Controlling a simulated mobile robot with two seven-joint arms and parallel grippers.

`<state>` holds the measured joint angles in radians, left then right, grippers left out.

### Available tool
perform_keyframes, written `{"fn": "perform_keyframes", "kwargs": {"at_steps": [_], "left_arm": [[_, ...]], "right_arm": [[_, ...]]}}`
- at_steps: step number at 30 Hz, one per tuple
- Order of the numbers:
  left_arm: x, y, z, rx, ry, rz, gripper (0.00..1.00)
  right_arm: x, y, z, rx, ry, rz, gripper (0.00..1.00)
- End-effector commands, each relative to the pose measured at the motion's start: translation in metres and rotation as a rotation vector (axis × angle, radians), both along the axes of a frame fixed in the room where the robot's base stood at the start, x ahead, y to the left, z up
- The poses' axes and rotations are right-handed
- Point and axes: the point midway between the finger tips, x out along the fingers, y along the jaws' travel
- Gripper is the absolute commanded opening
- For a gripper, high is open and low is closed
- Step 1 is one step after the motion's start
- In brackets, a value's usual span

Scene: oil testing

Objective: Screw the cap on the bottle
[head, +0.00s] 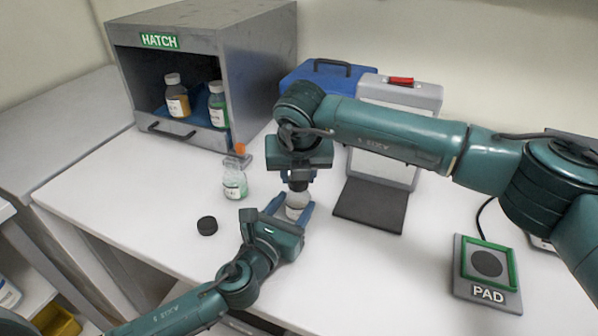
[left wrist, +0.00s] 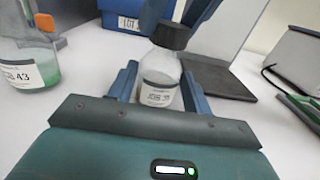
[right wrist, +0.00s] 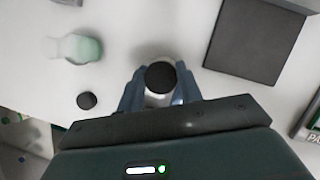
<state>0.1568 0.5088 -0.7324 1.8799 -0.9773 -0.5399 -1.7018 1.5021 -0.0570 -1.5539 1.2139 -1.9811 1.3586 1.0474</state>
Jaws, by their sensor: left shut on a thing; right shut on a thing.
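A clear bottle with a white label (head: 296,204) stands on the table between the blue fingers of my left gripper (head: 290,209), which is shut on it. In the left wrist view the bottle (left wrist: 158,88) has a black cap (left wrist: 171,36) at its neck. My right gripper (head: 298,180) reaches down from above and is shut on that cap. In the right wrist view the round cap top (right wrist: 160,76) lies between its fingers. How tightly the cap sits on the neck cannot be told.
A second bottle with green liquid (head: 235,187) stands uncapped at the left, with a loose black cap (head: 207,226) in front. A grey hatch box (head: 255,75) holds two capped bottles. A dark plate (head: 371,205) lies to the right, and a pad device (head: 487,290) stands farther right.

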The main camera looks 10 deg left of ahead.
Motion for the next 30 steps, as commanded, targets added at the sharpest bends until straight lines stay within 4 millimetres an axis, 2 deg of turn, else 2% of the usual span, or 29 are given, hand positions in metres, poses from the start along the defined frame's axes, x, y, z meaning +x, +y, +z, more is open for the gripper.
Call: {"fn": "perform_keyframes", "kwargs": {"at_steps": [6,10,14,22,23,30], "left_arm": [[0.0001,0.0004,-0.0003,0.003,-0.001,0.001,0.00],[0.0001,0.0003,-0.0003,0.002,0.000,0.000,0.00],[0.0000,0.0002,-0.0003,0.002,0.000,0.000,0.00],[0.0000,0.0002,-0.0005,0.001,0.001,0.001,0.00],[0.0000,0.0002,-0.0005,0.001,0.001,0.001,0.00],[0.0000,0.0002,-0.0005,0.001,0.001,0.001,0.00]], "right_arm": [[-0.0002,0.0040,0.0007,-0.002,-0.003,-0.516,0.15],[0.0004,0.0036,0.0007,0.000,-0.004,-0.747,0.15],[0.0004,0.0028,0.0008,0.001,-0.006,-0.838,0.15],[0.0005,0.0025,0.0008,0.002,-0.006,-0.844,0.15],[0.0004,0.0026,0.0008,0.002,-0.006,-0.844,0.37],[0.0004,0.0025,0.0004,0.003,-0.004,-0.842,0.57]]}}
